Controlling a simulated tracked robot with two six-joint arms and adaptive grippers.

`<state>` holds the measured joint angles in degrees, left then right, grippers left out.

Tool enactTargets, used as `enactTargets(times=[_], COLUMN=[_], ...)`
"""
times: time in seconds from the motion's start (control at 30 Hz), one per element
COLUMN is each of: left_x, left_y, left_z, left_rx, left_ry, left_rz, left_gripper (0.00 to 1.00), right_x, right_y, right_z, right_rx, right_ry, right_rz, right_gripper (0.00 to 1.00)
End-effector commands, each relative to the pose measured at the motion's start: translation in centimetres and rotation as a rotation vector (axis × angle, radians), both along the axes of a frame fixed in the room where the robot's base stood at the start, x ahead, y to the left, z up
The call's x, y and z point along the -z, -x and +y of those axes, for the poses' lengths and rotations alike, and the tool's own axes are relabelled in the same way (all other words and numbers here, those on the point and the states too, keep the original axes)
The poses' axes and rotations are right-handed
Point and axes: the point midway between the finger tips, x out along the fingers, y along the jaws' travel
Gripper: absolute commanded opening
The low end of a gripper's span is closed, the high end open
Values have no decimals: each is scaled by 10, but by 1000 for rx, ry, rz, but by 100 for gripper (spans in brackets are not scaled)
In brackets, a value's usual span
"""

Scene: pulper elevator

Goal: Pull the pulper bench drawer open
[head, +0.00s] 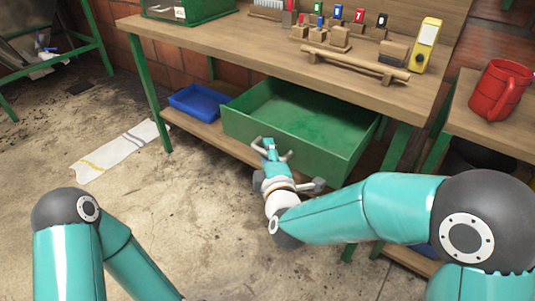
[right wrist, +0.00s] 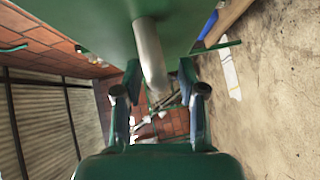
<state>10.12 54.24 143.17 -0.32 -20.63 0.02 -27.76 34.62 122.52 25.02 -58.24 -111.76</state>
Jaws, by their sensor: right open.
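The green drawer (head: 300,140) of the wooden bench (head: 250,45) stands pulled out below the bench top, and its empty inside shows. My right gripper (head: 272,153) is at the drawer's front face, by the handle. In the right wrist view, the grey bar handle (right wrist: 150,60) runs down from the green drawer front (right wrist: 105,25) between the two fingers of my open right gripper (right wrist: 160,82). I cannot tell whether a finger touches the bar. My left arm shows at the lower left of the head view, but its gripper is out of view.
A blue tray (head: 200,101) sits on the lower shelf left of the drawer. Small tools, wooden blocks and a yellow device (head: 426,45) stand on the bench top. A red mug (head: 499,90) stands on a side table at right. The floor in front is clear except a pale cloth (head: 120,150).

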Motion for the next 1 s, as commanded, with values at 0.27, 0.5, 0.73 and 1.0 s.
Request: enactTargets(times=[0.27, 0.5, 0.73, 1.0], left_x=[0, 0, -1, -8], left_y=[0, 0, 0, 0], left_z=[0, 0, 0, 0], left_rx=[0, 0, 0, 0], left_ry=[0, 0, 0, 0], left_rz=[0, 0, 0, 0], left_gripper=[81, 81, 81, 81], right_x=[0, 1, 1, 1], right_y=[0, 1, 7, 45], right_z=[0, 0, 6, 34], right_rx=[0, -1, -4, -5], right_ry=[0, 0, 1, 2], right_rz=[1, 2, 5, 7], right_gripper=[5, 0, 0, 0])
